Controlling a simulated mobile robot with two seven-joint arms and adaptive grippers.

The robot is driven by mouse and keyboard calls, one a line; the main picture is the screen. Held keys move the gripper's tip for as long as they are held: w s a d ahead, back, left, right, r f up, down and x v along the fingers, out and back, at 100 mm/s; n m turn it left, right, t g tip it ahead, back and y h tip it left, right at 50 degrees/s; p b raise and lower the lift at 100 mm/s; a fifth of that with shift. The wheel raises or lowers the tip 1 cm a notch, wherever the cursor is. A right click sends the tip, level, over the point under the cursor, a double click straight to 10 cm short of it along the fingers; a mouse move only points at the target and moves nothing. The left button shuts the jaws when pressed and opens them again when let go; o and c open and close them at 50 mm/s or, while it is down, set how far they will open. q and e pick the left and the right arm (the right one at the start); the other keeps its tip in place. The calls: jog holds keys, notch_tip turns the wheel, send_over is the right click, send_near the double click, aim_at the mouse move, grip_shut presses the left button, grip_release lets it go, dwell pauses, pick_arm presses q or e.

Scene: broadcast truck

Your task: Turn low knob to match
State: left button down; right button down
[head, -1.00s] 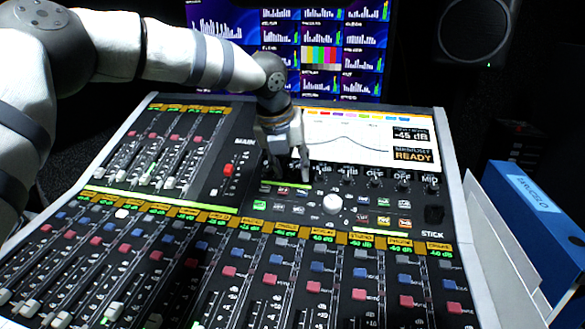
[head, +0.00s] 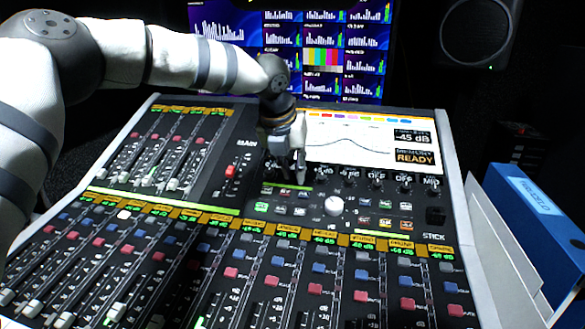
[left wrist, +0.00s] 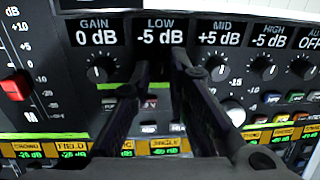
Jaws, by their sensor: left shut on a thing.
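The LOW knob sits in the knob row of the mixing console, under a LOW label (left wrist: 160,30) reading -5 dB in the left wrist view. My left gripper (left wrist: 160,66) is shut on this knob, one finger on each side. The fingers and the dark gap between them hide most of the knob and its pointer. In the head view, my left gripper (head: 292,172) reaches down to the row, just below the console screen (head: 345,140). The screen shows a curve, -45 dB and READY. My right gripper is not in view.
The GAIN knob (left wrist: 103,69) at 0 dB and the MID knob (left wrist: 218,68) at +5 dB stand close on either side. The HIGH knob (left wrist: 263,68) is further right. A white round knob (head: 334,206) and faders lie nearer. A blue binder (head: 540,225) stands right of the console.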

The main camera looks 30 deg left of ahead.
pick_arm(q)
jog(key=m, duration=0.5)
jog(key=shift+w, duration=0.1)
jog(key=m, duration=0.5)
jog(key=shift+g, duration=0.4)
jog(key=shift+f, duration=0.1)
jog(key=c, duration=1.5)
grip_release()
jog(key=v, duration=1.2)
jog(key=shift+d, duration=0.2)
